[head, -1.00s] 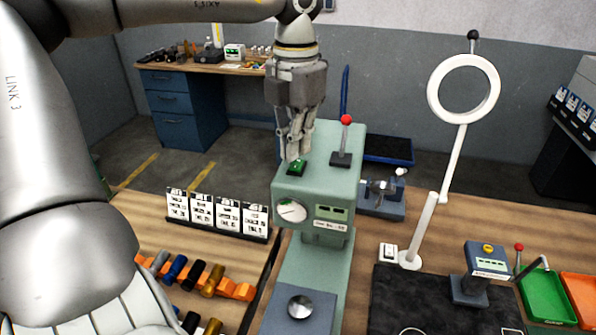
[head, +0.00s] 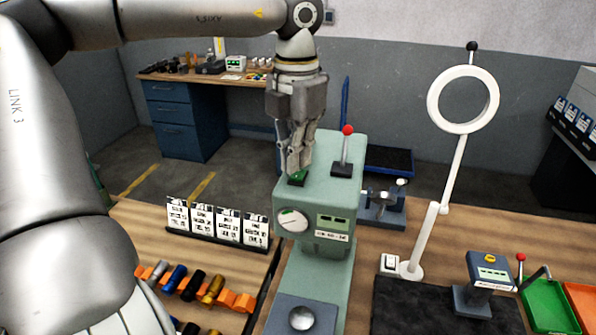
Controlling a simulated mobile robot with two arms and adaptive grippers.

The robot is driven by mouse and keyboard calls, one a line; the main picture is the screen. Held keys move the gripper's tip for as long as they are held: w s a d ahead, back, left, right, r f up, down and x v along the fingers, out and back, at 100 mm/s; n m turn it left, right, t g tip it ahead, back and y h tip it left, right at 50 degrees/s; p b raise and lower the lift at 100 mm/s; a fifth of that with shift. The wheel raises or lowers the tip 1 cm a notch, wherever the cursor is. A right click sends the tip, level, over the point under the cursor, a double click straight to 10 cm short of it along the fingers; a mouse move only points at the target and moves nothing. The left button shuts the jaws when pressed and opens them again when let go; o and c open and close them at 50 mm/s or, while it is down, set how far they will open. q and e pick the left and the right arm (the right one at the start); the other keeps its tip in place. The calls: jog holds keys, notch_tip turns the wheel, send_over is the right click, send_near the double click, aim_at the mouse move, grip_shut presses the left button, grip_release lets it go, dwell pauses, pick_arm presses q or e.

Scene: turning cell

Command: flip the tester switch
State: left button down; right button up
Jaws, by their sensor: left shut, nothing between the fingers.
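The tester (head: 329,191) is a pale green machine with a round dial (head: 292,221) and small displays on its front. My right gripper is not in view.
A row of white cards (head: 216,222) and an orange rack (head: 197,286) stand left of the tester. A white ring lamp (head: 463,99) rises at the right, near a blue device (head: 486,279) and a green tray (head: 547,306). Bare wooden bench lies between cards and rack.

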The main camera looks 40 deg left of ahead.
aim_at(297, 177)
pick_arm(q)
jog(key=shift+f+b, duration=0.4)
jog(key=shift+f, duration=0.05)
dwell(0.6)
jog(key=shift+f+b, duration=0.7)
jog(key=shift+f, duration=0.1)
dwell(0.3)
jog(key=shift+w+r+p, duration=0.1)
jog(key=shift+r+p, duration=0.55)
jog(key=shift+r, duration=0.2)
jog(key=shift+r+p, duration=1.8)
jog(key=shift+r, duration=0.9)
